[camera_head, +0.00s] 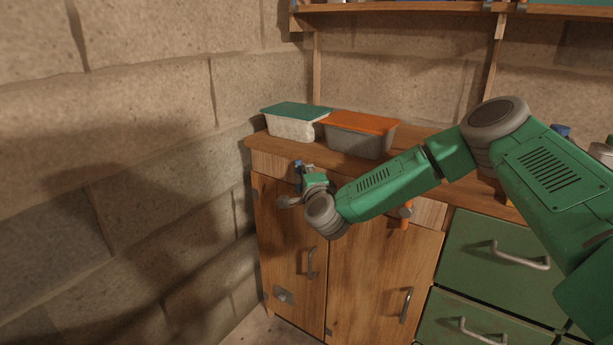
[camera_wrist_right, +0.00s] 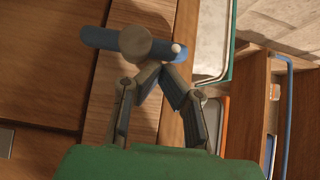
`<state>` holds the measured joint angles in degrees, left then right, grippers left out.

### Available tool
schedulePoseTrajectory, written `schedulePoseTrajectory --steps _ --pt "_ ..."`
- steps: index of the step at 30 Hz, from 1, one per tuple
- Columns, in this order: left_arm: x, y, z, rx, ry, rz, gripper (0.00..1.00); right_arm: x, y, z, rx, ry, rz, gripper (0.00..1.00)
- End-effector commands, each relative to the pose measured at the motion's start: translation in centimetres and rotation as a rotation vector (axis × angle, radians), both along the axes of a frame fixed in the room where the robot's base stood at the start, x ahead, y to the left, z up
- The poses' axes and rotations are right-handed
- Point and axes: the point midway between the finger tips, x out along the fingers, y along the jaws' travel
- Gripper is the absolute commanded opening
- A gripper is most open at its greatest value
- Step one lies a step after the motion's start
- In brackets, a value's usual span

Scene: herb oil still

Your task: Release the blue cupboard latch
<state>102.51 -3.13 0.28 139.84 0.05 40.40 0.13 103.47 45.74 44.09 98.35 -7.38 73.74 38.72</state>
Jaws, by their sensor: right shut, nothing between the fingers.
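The blue latch (camera_head: 298,167) is a short bar on the front of the wooden cupboard (camera_head: 345,290), high above the left door. In the right wrist view the blue bar (camera_wrist_right: 98,38) shows with a round grey pivot and a small pale knob near one end. It runs upright, across the boundary between door and rail. My right gripper (camera_head: 300,190) is at the latch, its fingers (camera_wrist_right: 160,72) shut and empty with tips close to the pivot. I cannot tell whether they touch it. The gripper and wrist partly hide the latch in the head view. My left gripper is not in view.
An orange latch (camera_head: 405,222) sits above the right door. A green-lidded bin (camera_head: 291,126) and an orange-lidded bin (camera_head: 358,142) stand on the counter above. Green drawers (camera_head: 500,275) are to the right. A block wall (camera_head: 130,200) closes off the left side.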

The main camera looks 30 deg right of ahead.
Motion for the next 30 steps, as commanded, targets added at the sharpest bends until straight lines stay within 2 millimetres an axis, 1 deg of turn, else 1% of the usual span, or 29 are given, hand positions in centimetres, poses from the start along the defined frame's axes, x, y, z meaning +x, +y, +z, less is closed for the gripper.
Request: schedulePoseTrajectory --steps 14,20,26,30 --pt "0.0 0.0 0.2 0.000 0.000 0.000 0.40 0.2 -0.1 0.1 -0.001 0.006 -0.001 0.00" --pt "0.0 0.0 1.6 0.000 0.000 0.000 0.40 0.4 0.1 0.5 -0.021 0.051 -0.001 0.00" --pt "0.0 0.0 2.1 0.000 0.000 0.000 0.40 0.5 0.2 0.5 -0.035 0.081 0.000 0.00" --pt "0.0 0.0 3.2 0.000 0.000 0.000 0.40 0.6 0.2 0.8 -0.051 0.118 0.000 0.00"
